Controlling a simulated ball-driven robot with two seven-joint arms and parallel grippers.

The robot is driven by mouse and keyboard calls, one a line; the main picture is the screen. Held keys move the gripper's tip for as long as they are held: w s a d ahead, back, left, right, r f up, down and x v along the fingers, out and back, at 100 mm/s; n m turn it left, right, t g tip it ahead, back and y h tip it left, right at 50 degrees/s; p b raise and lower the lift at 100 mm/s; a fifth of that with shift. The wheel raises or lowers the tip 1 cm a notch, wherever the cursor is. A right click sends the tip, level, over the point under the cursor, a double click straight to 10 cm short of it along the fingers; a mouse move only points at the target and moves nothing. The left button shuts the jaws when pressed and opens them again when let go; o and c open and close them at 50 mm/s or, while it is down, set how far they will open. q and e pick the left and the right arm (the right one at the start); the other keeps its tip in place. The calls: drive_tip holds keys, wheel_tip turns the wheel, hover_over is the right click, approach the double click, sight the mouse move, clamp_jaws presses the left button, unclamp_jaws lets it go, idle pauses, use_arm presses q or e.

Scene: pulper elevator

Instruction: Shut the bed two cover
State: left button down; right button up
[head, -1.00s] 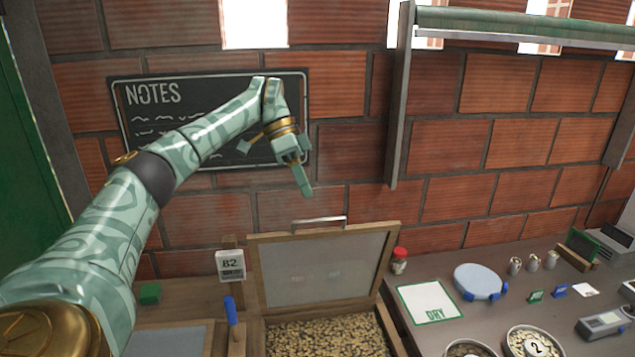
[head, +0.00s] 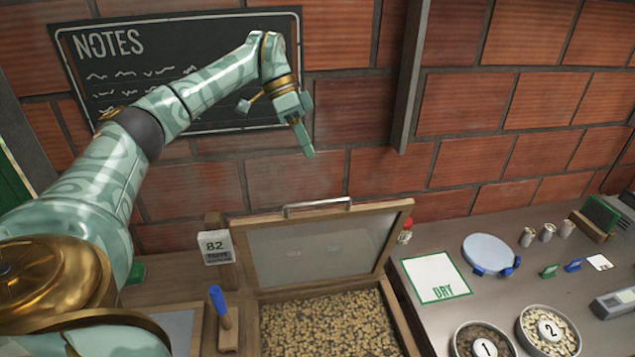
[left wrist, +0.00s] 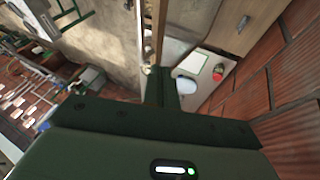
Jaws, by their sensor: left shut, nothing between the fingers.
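The bed two cover (head: 318,246) is a wooden-framed panel with a grey inner face. It stands raised and open at the back of the bed, leaning toward the wall. A metal handle (head: 317,207) sits on its top edge. The bed (head: 329,325) below holds a layer of pale beans. A tag reading "82" or "B2" (head: 216,247) stands to its left. My left gripper (head: 307,146) is shut and empty, above and behind the handle and apart from it. In the left wrist view its fingers (left wrist: 160,88) show close together. My right gripper is not in view.
A brick wall with a notes board (head: 180,70) is behind my left arm. A blue-handled tool (head: 219,305) stands left of the bed. The counter to the right holds a "DRY" card (head: 436,278), a blue round lid (head: 490,254) and numbered bowls (head: 548,330).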

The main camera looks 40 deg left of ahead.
use_arm(q)
drive_tip(key=s+d+f, duration=0.2)
drive_tip(key=d+f, duration=0.3)
drive_tip(key=f, duration=0.1)
idle(0.4)
